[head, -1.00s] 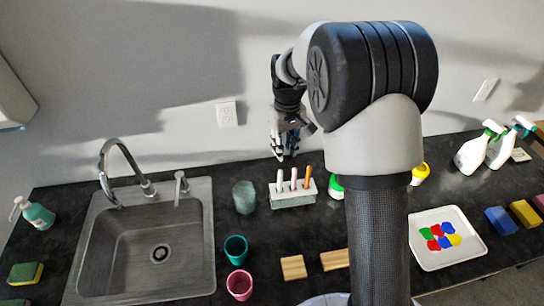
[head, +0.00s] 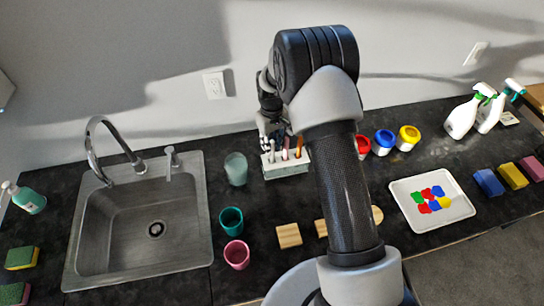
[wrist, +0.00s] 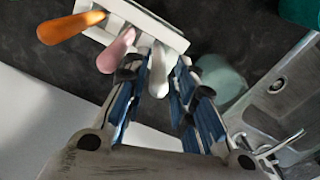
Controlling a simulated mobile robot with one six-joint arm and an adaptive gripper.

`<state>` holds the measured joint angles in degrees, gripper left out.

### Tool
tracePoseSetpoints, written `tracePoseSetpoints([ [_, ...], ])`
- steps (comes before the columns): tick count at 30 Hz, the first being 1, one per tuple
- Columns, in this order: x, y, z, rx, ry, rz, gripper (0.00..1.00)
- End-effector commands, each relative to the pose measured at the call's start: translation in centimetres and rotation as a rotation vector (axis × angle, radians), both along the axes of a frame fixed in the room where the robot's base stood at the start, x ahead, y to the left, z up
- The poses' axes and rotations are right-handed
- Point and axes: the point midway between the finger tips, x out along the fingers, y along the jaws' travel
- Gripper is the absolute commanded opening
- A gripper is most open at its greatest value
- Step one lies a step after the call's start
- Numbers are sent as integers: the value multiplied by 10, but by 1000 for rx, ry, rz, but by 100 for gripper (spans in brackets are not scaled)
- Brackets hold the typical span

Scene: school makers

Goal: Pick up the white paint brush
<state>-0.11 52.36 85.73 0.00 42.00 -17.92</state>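The white paint brush (wrist: 159,72) stands in a pale slotted holder (wrist: 137,18), beside a pink brush (wrist: 117,50) and an orange brush (wrist: 72,27). In the head view the holder (head: 286,170) stands on the dark counter behind the sink's right side. My gripper (wrist: 160,70) is open, with a blue-and-black finger on each side of the white brush's handle. A narrow gap seems to show between fingers and handle. In the head view my gripper (head: 270,130) is just above and behind the holder, partly hidden by my arm.
A translucent cup (head: 236,169) stands close left of the holder. Red (head: 362,147), blue (head: 383,142) and yellow (head: 407,138) paint pots stand to the right. The wall is close behind. Teal (head: 231,220) and pink (head: 236,254) cups stand in front, beside the sink (head: 195,230).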

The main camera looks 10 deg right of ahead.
Motion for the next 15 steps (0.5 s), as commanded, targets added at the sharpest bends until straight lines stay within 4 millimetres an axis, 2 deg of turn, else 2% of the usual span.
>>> tracePoseSetpoints([
  [5,1,0,-11,0,-1,0,24],
  [12,2,-1,-47,0,0,0,24],
  [15,2,-1,-53,0,-1,0,24],
])
